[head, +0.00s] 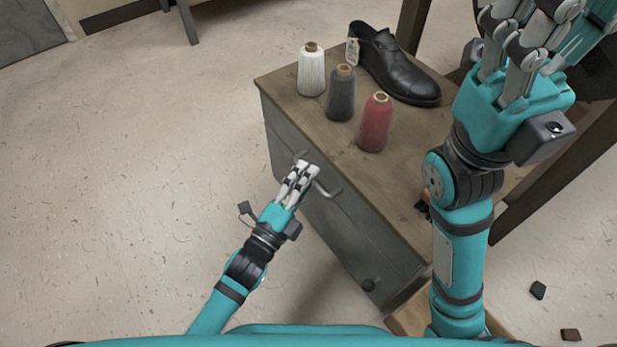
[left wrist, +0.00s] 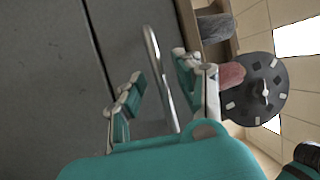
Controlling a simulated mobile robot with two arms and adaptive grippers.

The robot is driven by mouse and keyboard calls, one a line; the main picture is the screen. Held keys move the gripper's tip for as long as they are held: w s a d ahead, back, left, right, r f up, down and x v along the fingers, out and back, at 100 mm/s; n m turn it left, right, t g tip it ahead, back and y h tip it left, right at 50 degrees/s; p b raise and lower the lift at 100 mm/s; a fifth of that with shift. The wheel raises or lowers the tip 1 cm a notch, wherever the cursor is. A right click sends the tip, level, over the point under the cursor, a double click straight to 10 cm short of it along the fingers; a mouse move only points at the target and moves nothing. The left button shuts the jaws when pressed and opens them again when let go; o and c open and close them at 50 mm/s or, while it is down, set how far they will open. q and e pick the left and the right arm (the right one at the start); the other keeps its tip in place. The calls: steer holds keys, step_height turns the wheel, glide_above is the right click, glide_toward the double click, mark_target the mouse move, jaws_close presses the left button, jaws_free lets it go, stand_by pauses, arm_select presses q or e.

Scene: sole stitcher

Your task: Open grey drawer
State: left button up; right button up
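The grey drawer (head: 347,218) is in the front of the wooden-topped cabinet, and its face looks flush with the cabinet. Its metal bar handle (head: 327,190) is partly hidden behind my left gripper's fingers. My left gripper (head: 300,172) is at the handle. In the left wrist view the handle (left wrist: 157,70) runs between the parted fingers of the left gripper (left wrist: 163,88), with gaps showing on both sides. My right gripper (head: 530,35) is raised over the right side of the cabinet; its fingertips are cut off or unclear.
White (head: 312,72), dark grey (head: 341,95) and red (head: 374,124) thread spools and a black shoe (head: 398,65) stand on the cabinet top (head: 283,82). The floor (head: 130,190) to the left is clear.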

arm_select(q)
steer(key=shift+w+d+r, duration=0.1)
steer(key=shift+w+d, duration=0.2)
steer(key=shift+w, duration=0.2)
jaws_close()
